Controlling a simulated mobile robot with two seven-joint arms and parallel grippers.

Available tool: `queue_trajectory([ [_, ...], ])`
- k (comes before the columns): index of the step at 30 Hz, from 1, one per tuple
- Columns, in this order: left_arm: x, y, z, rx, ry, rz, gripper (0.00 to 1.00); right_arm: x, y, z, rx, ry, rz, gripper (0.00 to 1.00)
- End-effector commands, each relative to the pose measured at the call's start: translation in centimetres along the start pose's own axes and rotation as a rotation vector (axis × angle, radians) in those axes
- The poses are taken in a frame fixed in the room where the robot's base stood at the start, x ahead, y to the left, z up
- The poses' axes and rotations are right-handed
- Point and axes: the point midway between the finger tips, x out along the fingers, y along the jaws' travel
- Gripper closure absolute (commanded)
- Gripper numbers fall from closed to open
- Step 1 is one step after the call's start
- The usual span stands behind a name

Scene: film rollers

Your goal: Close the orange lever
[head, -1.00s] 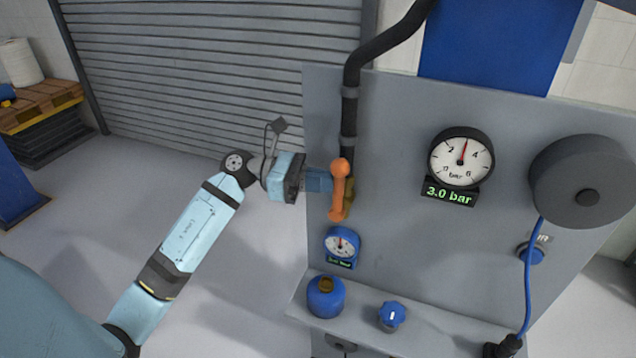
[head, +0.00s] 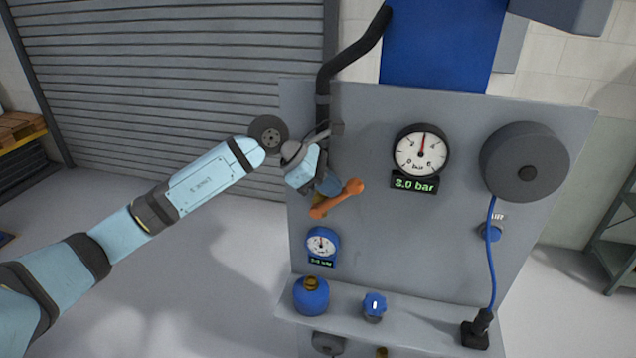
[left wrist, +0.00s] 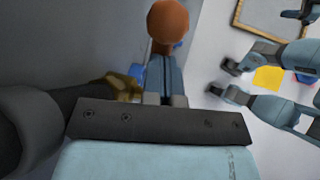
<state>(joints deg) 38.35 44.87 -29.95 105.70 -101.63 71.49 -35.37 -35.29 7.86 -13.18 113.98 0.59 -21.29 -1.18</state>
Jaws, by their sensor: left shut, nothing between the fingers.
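The orange lever (head: 337,198) is on the grey panel, below the black pipe. In the head view it slants, with its round knob up and to the right. My left gripper (head: 328,186) is shut and empty, right beside the lever on its upper left side. In the left wrist view the shut fingers (left wrist: 167,78) point at the orange knob (left wrist: 168,22), which shows just past their tips. I cannot tell for sure whether they touch. A brass valve body (left wrist: 122,86) shows left of the fingers. My right gripper is not in the head view; robot arm parts show at the right of the left wrist view.
The black pipe (head: 340,68) runs down the panel (head: 390,250) above the lever. A large gauge (head: 421,151) and a dark reel (head: 525,163) are to the right. A small blue gauge (head: 321,243) is below, above a shelf with a blue canister (head: 311,296) and blue knob (head: 374,305).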

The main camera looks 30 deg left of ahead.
Motion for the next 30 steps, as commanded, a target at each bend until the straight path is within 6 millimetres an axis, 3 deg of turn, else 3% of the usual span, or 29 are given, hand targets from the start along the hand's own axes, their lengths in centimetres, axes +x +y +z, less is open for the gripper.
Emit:
queue_trajectory([
  [14,4.1,-0.8,0.6,0.09,0.435,0.002,1.0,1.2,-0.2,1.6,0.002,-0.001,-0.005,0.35],
  [30,6.8,-1.4,-0.1,0.085,0.422,-0.001,1.0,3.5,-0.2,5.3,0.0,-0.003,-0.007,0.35],
])
